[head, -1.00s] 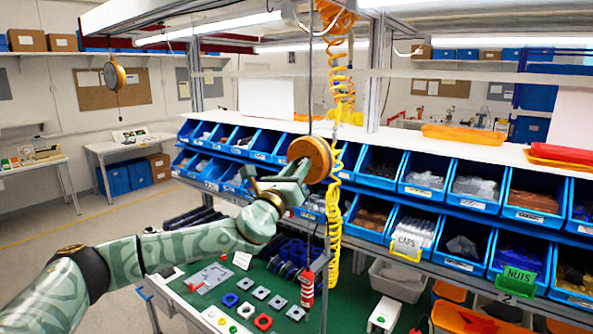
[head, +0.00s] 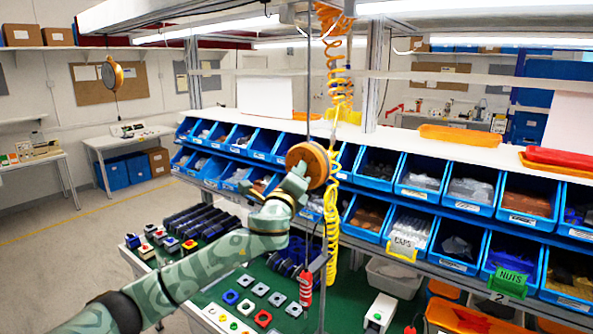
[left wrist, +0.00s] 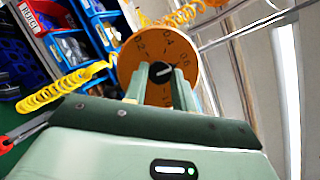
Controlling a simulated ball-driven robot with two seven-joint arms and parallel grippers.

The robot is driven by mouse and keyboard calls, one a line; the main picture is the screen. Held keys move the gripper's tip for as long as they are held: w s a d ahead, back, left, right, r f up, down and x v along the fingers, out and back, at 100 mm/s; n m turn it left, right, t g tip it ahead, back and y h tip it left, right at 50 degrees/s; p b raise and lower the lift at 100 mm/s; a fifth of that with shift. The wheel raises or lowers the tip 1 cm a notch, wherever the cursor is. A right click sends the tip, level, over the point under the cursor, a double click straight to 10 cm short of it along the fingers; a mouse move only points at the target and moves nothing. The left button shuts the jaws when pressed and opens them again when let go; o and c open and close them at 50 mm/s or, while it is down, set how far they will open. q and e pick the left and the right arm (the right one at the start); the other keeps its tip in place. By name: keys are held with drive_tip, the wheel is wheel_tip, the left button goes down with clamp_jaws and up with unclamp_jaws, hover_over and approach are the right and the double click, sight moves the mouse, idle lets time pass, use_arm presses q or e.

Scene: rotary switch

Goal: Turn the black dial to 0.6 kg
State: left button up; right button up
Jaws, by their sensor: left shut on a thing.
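A round orange dial plate (head: 316,162) hangs on a thin vertical pole, left of a coiled yellow hose. In the left wrist view its face (left wrist: 138,70) carries printed numbers around a black dial (left wrist: 160,71). A white mark on the black dial points toward the right side of the face, near a number that looks like 0.6; the exact reading is too small to be sure. My left gripper (head: 299,173) is shut on the black dial, one finger on each side in the left wrist view (left wrist: 160,78). The fingers cover the lower part of the face. My right gripper is out of view.
Blue parts bins (head: 420,174) fill the rack just behind and right of the dial. The yellow coiled hose (head: 333,225) hangs close beside it. Below is a green bench (head: 345,300) with small coloured switches and a red-handled hanging item (head: 306,289).

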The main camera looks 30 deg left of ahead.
use_arm(q)
drive_tip(key=shift+n, duration=0.3)
drive_tip(key=o, duration=1)
drive_tip(key=shift+a, duration=0.1)
drive_tip(key=shift+s, duration=0.1)
drive_tip(key=b+v, duration=0.3)
drive_tip(key=v, duration=1.3)
drive_tip(key=shift+s, duration=0.15)
